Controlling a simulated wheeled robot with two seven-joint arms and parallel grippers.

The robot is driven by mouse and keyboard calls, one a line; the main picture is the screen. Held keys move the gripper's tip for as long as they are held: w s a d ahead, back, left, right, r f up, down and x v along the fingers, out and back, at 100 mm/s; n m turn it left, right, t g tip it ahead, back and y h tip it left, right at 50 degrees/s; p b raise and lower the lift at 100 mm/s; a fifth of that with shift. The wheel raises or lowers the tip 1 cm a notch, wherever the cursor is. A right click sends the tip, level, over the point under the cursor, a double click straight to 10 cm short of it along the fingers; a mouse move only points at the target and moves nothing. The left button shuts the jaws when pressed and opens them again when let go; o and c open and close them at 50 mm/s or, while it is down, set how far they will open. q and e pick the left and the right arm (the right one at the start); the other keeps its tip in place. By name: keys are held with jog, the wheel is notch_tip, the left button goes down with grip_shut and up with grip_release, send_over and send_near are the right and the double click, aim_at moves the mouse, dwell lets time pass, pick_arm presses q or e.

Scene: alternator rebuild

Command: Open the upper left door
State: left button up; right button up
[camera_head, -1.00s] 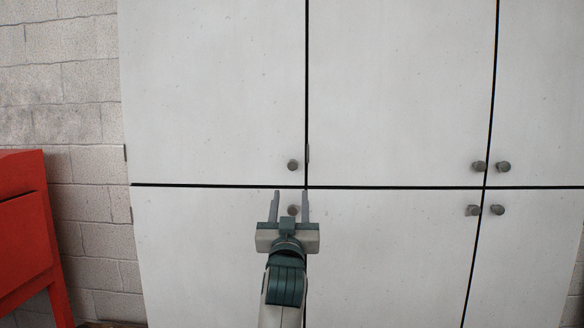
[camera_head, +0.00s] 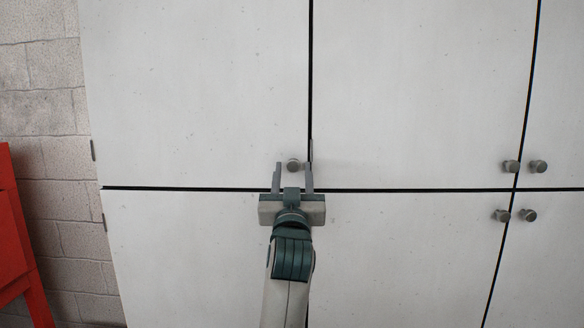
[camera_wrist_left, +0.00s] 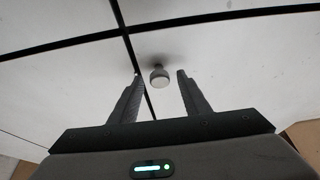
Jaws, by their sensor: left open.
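The upper left door (camera_head: 200,90) is a pale grey panel and is shut. Its small round grey knob (camera_head: 293,163) is at its lower right corner. My left gripper (camera_head: 293,166) is open, coming from below, with its fingertips on either side of the knob in the head view. In the left wrist view the knob (camera_wrist_left: 159,77) shows between the two spread fingertips (camera_wrist_left: 160,77), with gaps on both sides. I cannot tell whether it is fully between them in depth. The lower left door's knob is hidden behind my gripper. My right gripper is not in view.
The lower left door (camera_head: 180,260) and the doors to the right are shut, with several more knobs at right. A red piece of furniture (camera_head: 14,240) stands at the far left before a block wall (camera_head: 45,110).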

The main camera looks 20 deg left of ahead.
pick_arm(q)
jog(key=shift+r, duration=0.2)
grip_shut()
jog(key=shift+d, duration=0.1)
